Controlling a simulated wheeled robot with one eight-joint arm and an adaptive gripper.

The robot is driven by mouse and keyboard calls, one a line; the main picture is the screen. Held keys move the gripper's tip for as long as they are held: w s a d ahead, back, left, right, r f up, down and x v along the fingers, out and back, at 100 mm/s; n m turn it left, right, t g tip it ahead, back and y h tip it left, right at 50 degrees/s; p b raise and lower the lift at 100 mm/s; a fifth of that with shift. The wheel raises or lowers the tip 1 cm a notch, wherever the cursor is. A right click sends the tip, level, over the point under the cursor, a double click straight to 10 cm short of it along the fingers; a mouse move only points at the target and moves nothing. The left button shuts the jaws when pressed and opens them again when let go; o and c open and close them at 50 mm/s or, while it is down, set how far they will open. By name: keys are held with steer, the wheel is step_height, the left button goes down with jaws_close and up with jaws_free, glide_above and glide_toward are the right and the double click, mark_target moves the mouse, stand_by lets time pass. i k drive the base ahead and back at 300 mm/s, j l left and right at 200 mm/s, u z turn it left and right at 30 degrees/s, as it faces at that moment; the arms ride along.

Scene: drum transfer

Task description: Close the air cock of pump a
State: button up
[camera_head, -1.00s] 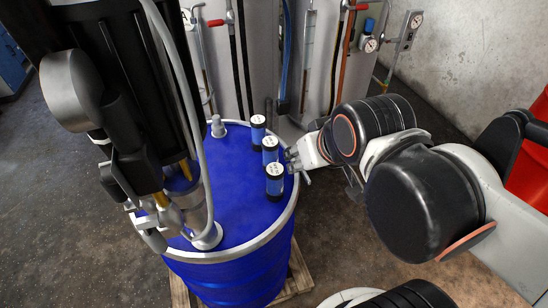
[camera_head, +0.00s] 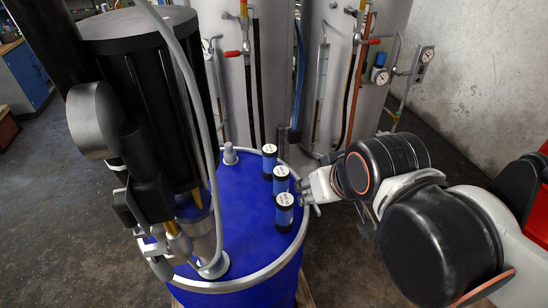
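A large pump (camera_head: 140,100) with a black body and a grey hose stands on the blue drum (camera_head: 235,215) at left. No readable label shows whether it is pump a. Red-handled levers show on the piping behind: one at left (camera_head: 232,53) and one at right (camera_head: 368,41). I cannot tell which of these, if any, is its air cock. My gripper (camera_head: 309,203) is at the drum's right rim, just right of the small blue canisters and apart from the levers. Its small fingers look spread, with nothing visible between them.
Several small blue canisters with white tops (camera_head: 284,212) stand on the drum lid, close to my gripper. Tall grey tanks (camera_head: 330,75) with hoses and gauges stand behind the drum. Red objects (camera_head: 525,190) are at the right edge. Floor is clear between the tanks and the wall.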

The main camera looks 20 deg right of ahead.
mark_target(159, 265)
steer(key=k+j+u, duration=0.15)
steer(key=u, duration=0.2)
steer(key=k+j+u, duration=0.1)
steer(key=u, duration=0.2)
steer(key=j+u, duration=0.35)
steer(key=k+l, duration=0.05)
